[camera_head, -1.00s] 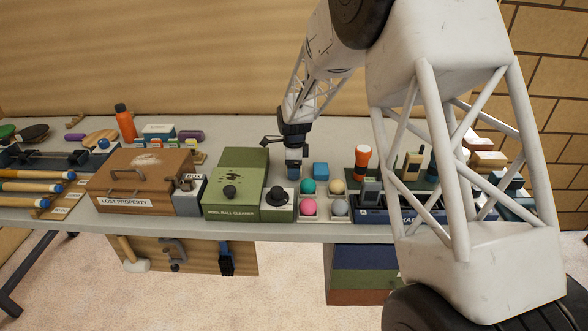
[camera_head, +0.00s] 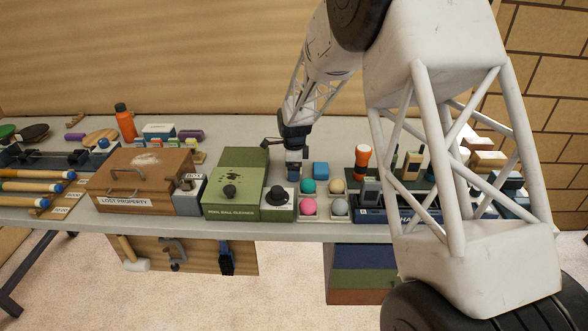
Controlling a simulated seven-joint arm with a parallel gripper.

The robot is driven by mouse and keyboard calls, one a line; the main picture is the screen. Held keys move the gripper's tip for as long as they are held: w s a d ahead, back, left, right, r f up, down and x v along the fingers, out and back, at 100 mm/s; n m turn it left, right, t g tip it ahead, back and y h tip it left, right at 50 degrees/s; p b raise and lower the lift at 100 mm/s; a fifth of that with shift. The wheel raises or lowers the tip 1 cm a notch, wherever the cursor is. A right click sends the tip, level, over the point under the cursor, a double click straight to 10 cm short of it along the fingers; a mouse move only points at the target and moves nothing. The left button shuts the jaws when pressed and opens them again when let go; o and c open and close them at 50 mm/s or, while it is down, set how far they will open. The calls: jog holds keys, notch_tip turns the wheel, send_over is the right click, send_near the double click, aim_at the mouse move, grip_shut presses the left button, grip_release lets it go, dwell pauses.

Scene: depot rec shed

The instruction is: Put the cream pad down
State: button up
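My gripper (camera_head: 293,168) is small and dark at the end of the white lattice arm. No cream pad can be made out for sure. A cream round piece (camera_head: 338,187) sits in the tray (camera_head: 322,220) with teal, pink and grey ones. Cream blocks (camera_head: 490,158) lie at the right, partly behind my arm.
The green ball cleaner (camera_head: 232,200) and a wooden lost property box (camera_head: 140,180) stand left of my gripper. The table (camera_head: 230,130) has bare space behind the cleaner.

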jog(key=shift+s+f, duration=0.5)
jog(key=shift+f, duration=0.1)
jog(key=shift+c, duration=0.3)
jog(key=shift+o, duration=0.3)
notch_tip(320, 180, up, 14)
jog(key=shift+w+f, duration=0.25)
jog(key=shift+w, duration=0.05)
dwell(0.3)
